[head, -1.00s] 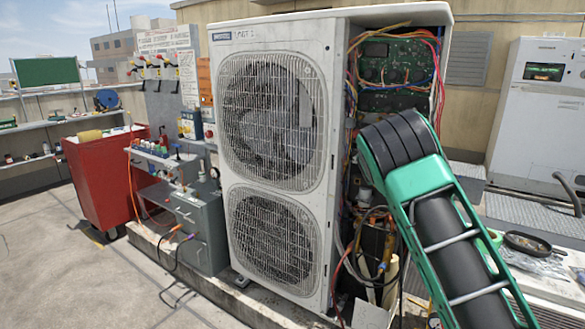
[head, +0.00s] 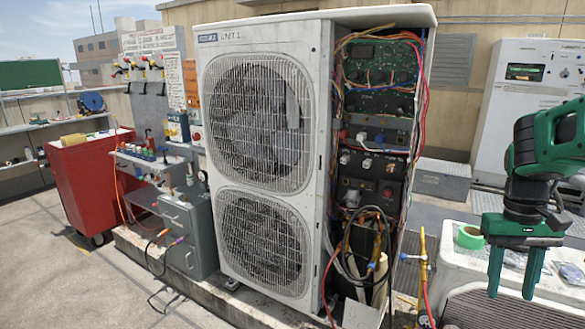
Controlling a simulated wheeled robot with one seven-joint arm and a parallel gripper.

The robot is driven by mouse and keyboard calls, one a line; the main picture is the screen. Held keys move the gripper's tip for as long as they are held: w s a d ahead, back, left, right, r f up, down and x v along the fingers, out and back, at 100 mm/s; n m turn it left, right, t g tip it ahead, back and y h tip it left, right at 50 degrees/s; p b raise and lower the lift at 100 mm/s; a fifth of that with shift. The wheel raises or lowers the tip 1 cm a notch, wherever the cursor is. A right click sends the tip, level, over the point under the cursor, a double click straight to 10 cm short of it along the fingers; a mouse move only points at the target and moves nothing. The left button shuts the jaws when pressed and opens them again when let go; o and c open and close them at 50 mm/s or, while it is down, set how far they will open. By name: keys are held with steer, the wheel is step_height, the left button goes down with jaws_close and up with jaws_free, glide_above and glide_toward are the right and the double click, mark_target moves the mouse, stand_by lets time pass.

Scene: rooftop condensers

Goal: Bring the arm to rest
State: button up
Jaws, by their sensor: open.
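My gripper (head: 515,284) hangs at the right of the head view, green and black, with its two fingers pointing down and apart. Nothing shows between the fingers. It is in front of the white bench (head: 462,264), to the right of the condenser unit (head: 260,150). My arm enters from the right edge and is folded near the gripper. The condenser's open side, with green circuit boards (head: 380,62) and loose wires, is in full view and apart from my gripper.
A roll of green tape (head: 470,237) lies on the bench beside my gripper. A brass valve with a red hose (head: 423,268) stands to its left. A white cabinet (head: 525,95) is behind. A grey toolbox (head: 188,235) and red cart (head: 88,185) stand at left.

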steer(key=s+a+f+m+t, duration=0.1)
steer(key=s+a, duration=0.1)
steer(key=s, duration=0.4)
steer(key=s+a+f+m+y, duration=0.1)
steer(key=s+a, duration=0.2)
steer(key=s, duration=0.4)
steer(key=shift+s+a+m+t, duration=0.2)
steer(key=shift+m+t, duration=0.1)
steer(key=shift+t, duration=0.1)
steer(key=c, duration=0.3)
